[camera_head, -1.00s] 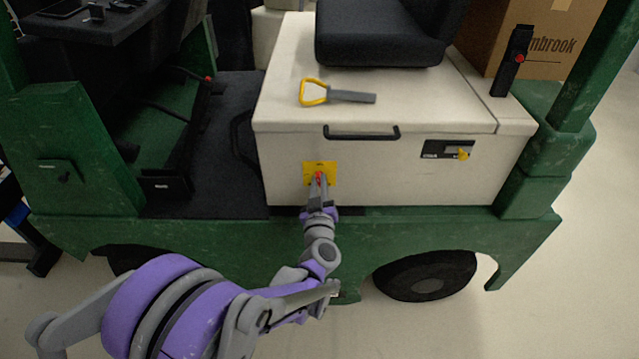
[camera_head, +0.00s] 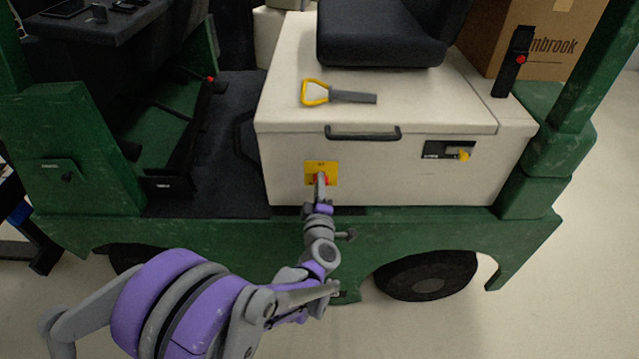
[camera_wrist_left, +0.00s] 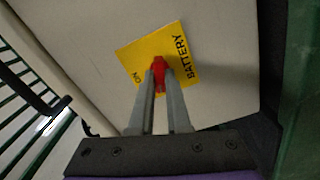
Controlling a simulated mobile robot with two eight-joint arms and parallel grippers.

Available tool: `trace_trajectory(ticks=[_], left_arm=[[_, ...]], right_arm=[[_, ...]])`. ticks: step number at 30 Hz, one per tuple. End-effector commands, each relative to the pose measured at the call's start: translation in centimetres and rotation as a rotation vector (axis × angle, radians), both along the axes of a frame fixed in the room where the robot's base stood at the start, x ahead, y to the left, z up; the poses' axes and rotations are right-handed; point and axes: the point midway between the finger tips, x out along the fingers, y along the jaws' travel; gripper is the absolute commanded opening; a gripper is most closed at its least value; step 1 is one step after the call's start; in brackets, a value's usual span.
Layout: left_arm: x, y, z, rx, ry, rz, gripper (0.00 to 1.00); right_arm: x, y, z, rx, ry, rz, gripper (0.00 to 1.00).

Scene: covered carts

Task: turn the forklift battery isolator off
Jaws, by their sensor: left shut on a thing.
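The battery isolator is a red knob on a yellow plate (camera_head: 312,168) on the cream side panel of the forklift. In the left wrist view the yellow plate (camera_wrist_left: 185,52) reads "BATTERY" and "ON", and appears tilted. The red knob (camera_wrist_left: 159,67) sits between the fingertips of my left gripper (camera_wrist_left: 161,80). My left gripper (camera_head: 320,183) is shut on the knob, and its fingers partly hide it in the head view. My right gripper is not in view.
A black handle (camera_head: 362,133) and a black panel with a yellow key-like piece (camera_head: 463,155) are on the same cream box. A yellow-handled grey tool (camera_head: 340,96) lies on top, beside the black seat (camera_head: 380,35). A wheel (camera_head: 428,275) is below.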

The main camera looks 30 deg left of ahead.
Motion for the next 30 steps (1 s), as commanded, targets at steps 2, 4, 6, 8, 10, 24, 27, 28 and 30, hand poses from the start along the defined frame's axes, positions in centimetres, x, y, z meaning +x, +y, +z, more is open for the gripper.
trace_trajectory(ticks=[2,4,6,8,10,24,27,28,30], left_arm=[[-0.03,-0.02,-0.03,-0.054,-0.032,-0.001,0.00],[-0.03,-0.01,-0.05,-0.100,-0.060,-0.001,0.00],[-0.04,-0.01,-0.07,-0.140,-0.084,-0.001,0.00],[-0.04,-0.02,-0.08,-0.170,-0.103,-0.001,0.00],[-0.03,-0.01,-0.10,-0.203,-0.123,-0.001,0.00],[-0.02,-0.02,-0.16,-0.293,-0.178,-0.001,0.00],[-0.02,-0.03,-0.16,-0.294,-0.179,-0.001,0.00],[-0.02,-0.03,-0.16,-0.294,-0.179,-0.001,0.00],[-0.02,-0.03,-0.16,-0.294,-0.179,-0.001,0.00]], right_arm=[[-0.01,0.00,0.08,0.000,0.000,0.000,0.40],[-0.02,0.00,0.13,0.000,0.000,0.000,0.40],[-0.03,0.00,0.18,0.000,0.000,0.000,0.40],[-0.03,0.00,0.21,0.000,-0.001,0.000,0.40],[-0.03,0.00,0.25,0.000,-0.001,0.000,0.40],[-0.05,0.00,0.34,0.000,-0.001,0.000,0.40],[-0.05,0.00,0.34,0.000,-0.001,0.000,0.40],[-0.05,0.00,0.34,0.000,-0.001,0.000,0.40],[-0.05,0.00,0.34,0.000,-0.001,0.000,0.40]])
